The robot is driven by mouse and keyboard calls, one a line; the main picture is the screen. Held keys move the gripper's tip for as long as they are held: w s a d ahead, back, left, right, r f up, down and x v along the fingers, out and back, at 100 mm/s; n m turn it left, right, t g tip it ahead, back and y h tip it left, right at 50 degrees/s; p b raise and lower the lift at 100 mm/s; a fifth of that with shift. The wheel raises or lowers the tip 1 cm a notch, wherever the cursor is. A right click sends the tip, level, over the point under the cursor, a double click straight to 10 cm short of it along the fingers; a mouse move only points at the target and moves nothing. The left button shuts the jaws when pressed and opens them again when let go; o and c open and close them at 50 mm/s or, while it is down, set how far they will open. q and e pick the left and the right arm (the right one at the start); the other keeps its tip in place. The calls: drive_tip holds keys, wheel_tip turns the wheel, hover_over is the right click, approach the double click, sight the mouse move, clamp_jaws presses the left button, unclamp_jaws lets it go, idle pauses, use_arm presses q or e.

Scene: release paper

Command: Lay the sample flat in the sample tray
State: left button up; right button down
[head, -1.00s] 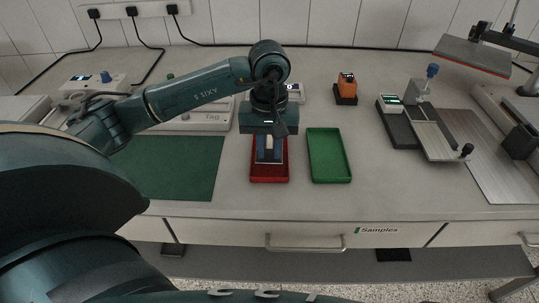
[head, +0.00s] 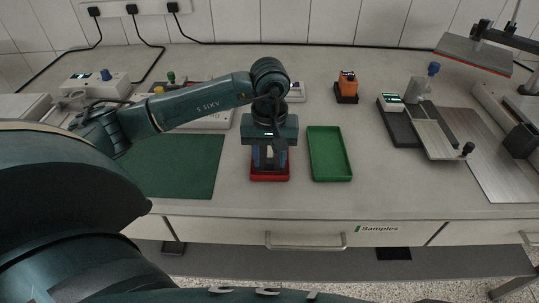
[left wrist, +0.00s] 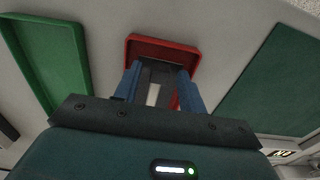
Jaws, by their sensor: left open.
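My left gripper (head: 269,166) is open and points down over the red tray (head: 270,179), its blue fingers reaching into the tray area. In the left wrist view the left gripper (left wrist: 160,75) shows with its fingers apart in front of the red tray (left wrist: 162,46). A small pale strip, likely the sample (left wrist: 153,95), shows between the fingers. I cannot tell whether it touches either finger or lies fully flat. In the head view the gripper hides it. A green tray (head: 329,155) lies just right of the red one and looks empty. My right gripper is not in view.
A dark green mat (head: 175,168) lies left of the trays. An orange device (head: 347,88) stands behind them, and a metal fixture (head: 432,128) is to the right. The bench's front edge is close below the trays.

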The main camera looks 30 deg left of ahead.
use_arm(q)
drive_tip(key=shift+r+p, duration=0.25)
drive_tip(key=shift+p, duration=0.05)
wheel_tip(320, 180, up, 12)
drive_tip(key=shift+b, duration=0.4)
drive_tip(key=shift+f, duration=0.15)
